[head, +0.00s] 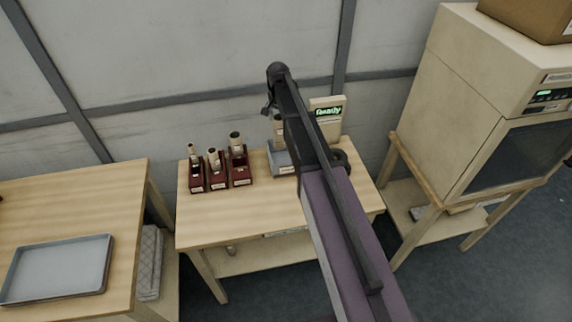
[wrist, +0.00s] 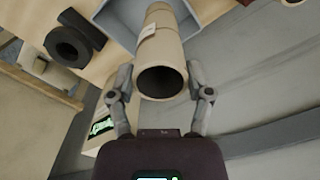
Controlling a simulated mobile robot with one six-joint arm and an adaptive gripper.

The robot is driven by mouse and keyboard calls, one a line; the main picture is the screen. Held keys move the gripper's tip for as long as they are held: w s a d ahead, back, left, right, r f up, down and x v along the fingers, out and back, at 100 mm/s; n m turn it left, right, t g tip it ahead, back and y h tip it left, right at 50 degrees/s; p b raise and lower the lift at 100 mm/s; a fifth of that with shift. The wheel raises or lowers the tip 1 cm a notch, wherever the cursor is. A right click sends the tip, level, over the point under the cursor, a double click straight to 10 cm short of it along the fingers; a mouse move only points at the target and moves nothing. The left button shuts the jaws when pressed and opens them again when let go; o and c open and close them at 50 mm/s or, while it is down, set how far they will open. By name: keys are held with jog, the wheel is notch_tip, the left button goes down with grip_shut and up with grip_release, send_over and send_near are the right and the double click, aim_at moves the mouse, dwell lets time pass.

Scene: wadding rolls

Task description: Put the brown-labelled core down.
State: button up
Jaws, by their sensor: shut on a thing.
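My gripper (wrist: 160,85) is shut on a pale tan core (wrist: 160,48), a hollow tube with a browner band and a small white label. One finger lies on each side, and the open end faces the wrist camera. The far end of the core points into a grey-blue tray (wrist: 117,12); I cannot tell whether it touches the bottom. In the head view the core (head: 279,130) stands roughly upright at the grey tray (head: 283,169) on the middle table. My arm hides part of the tray there, and the gripper is mostly hidden.
Dark red holders (head: 217,179) with several cores stand left of the tray. A display reading "Ready" (head: 328,112) is behind, with black rings (wrist: 72,43) beside it. A beige oven (head: 500,110) stands right. The middle table's front (head: 240,215) is clear. A metal tray (head: 58,268) lies on the left table.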

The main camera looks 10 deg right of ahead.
aim_at(279, 131)
notch_tip(279, 131, down, 6)
jog(key=b, duration=0.6)
jog(key=shift+f, duration=0.15)
dwell(0.4)
jog(key=shift+f+b, duration=1.85)
jog(key=shift+b, duration=0.15)
jog(key=shift+f+b, duration=0.35)
jog(key=shift+f, duration=0.05)
jog(key=o, duration=0.9)
jog(key=shift+r, duration=0.1)
jog(key=shift+c, duration=0.2)
jog(key=shift+r, duration=0.15)
notch_tip(279, 131, up, 12)
jog(key=p, duration=1.2)
jog(key=shift+r+p, duration=0.15)
jog(key=shift+p, duration=0.2)
